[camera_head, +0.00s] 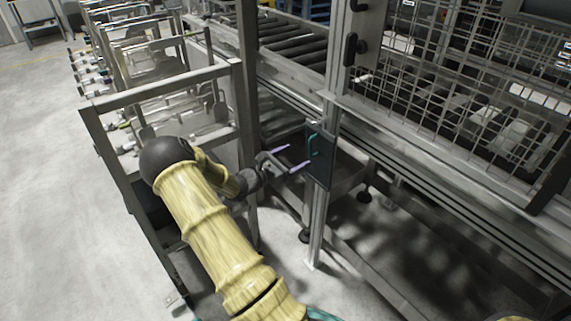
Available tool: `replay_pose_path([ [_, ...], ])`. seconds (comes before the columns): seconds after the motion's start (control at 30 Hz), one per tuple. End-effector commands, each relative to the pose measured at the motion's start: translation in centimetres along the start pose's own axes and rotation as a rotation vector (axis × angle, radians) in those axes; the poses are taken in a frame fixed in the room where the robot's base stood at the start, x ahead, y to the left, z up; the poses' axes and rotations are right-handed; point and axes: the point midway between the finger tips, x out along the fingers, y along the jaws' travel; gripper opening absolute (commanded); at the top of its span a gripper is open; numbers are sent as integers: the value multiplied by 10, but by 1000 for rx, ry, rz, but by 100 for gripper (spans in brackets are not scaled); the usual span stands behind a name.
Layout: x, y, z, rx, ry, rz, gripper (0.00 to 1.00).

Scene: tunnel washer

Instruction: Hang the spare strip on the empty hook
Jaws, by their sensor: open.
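My gripper (298,156) is at the end of my yellow arm, in the middle of the view. Its two pale fingers are apart, with nothing seen between them. They point right, toward a dark panel (322,165) on a metal post. A small teal curved piece (313,144) shows on the panel's face, just right of the fingertips. It may be the strip or a handle; I cannot tell which. Whether the fingers touch the panel is not clear. I cannot make out an empty hook or surely identify the spare strip.
A metal rack frame (160,85) stands left of my arm, with several similar racks behind it. A roller conveyor (290,40) runs behind the post (318,225). A wire mesh guard (460,75) fills the upper right. Open floor (50,200) lies at left.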

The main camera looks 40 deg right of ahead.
Motion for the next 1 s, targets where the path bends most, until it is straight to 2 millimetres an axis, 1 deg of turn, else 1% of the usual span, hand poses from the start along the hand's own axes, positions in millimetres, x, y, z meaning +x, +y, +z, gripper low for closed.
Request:
replay_pose_path([
  [0.03, 6, -1, -1, 1, 0, -3, 82],
  [0.3, 32, -1, 0, -1, -1, -2, 82],
  [0.5, 46, 0, 1, 0, -1, -2, 82],
  [0.63, 50, 0, 0, 0, -1, -1, 82],
  [0.87, 50, 0, 0, 0, -1, -1, 82],
  [0.9, 50, 0, 0, 0, -1, -1, 78],
  [0.97, 50, 0, 0, 0, -1, -1, 66],
  [1.0, 50, 0, 0, 0, -1, -1, 58],
])
